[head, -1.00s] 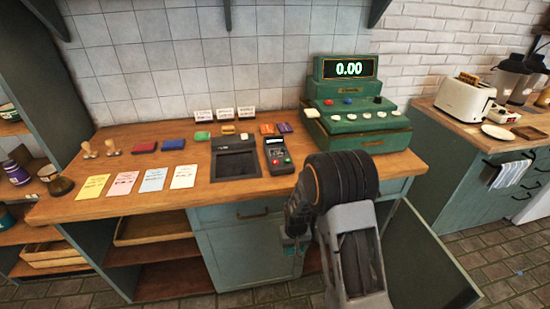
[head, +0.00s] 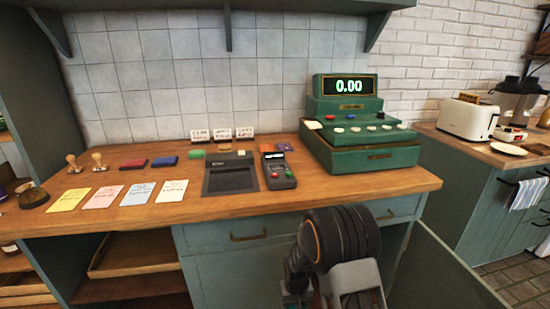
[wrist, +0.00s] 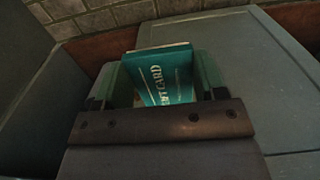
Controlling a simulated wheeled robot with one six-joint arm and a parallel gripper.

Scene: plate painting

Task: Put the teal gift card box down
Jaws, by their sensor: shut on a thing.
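The teal gift card box (wrist: 166,68) stands between the two fingers of my gripper (wrist: 168,82) in the wrist view, with part of its "CARD" lettering showing. My gripper is shut on it. The near end of the box is hidden behind the gripper body. In the head view my arm is low in front of the counter's cabinet front, below the countertop. There my own wrist mostly hides the gripper, and I cannot make out the box clearly.
The wooden counter (head: 300,199) holds a green cash register (head: 352,125), a card terminal (head: 279,168), a dark tray device (head: 230,174), several coloured cards and two stamps. Bare wood lies along its front edge. A toaster (head: 468,119) stands on the right counter.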

